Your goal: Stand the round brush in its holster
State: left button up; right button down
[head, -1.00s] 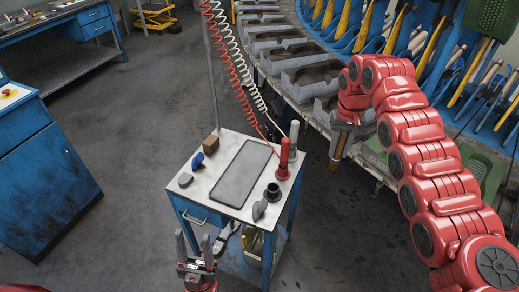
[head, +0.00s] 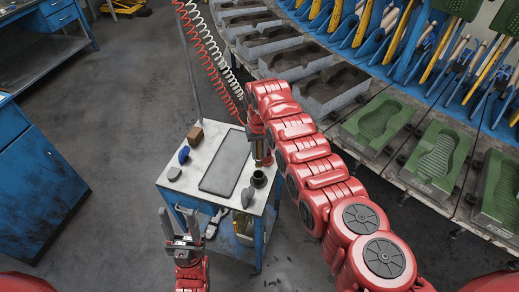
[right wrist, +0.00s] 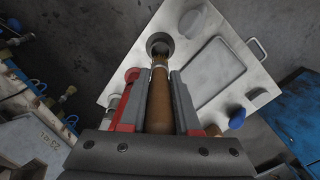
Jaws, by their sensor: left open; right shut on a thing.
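My right gripper (head: 262,158) is shut on the round brush (right wrist: 160,100), which has a brown handle and a pale band near its far end. The right gripper is over the right side of the small cart. The holster (right wrist: 160,44), a dark round cup on the cart top, lies right by the brush's far end in the right wrist view; it also shows in the head view (head: 259,179), just below the gripper. I cannot tell whether the brush tip is inside the cup or above it. My left gripper (head: 180,227) is open and empty, in front of the cart.
The cart top (head: 209,150) carries a dark flat pad (head: 226,163), a brown block (head: 195,136), a blue item (head: 184,155) and grey pieces. A red item (right wrist: 130,76) stands close beside the gripper. Coiled hoses hang behind; the mould ring (head: 330,90) curves behind the right arm.

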aim_at(259, 167)
jog(key=shift+a+f, duration=0.1)
jog(key=shift+f, duration=0.5)
notch_tip(259, 167, down, 7)
jog(key=b, duration=0.6)
jog(key=shift+w+b, duration=0.1)
jog(key=shift+b, duration=0.3)
jog(key=shift+f+b, duration=0.4)
jog(key=shift+b, duration=0.05)
jog(key=c, duration=0.5)
grip_release()
jog(key=shift+c, duration=0.2)
jog(key=shift+r, duration=0.15)
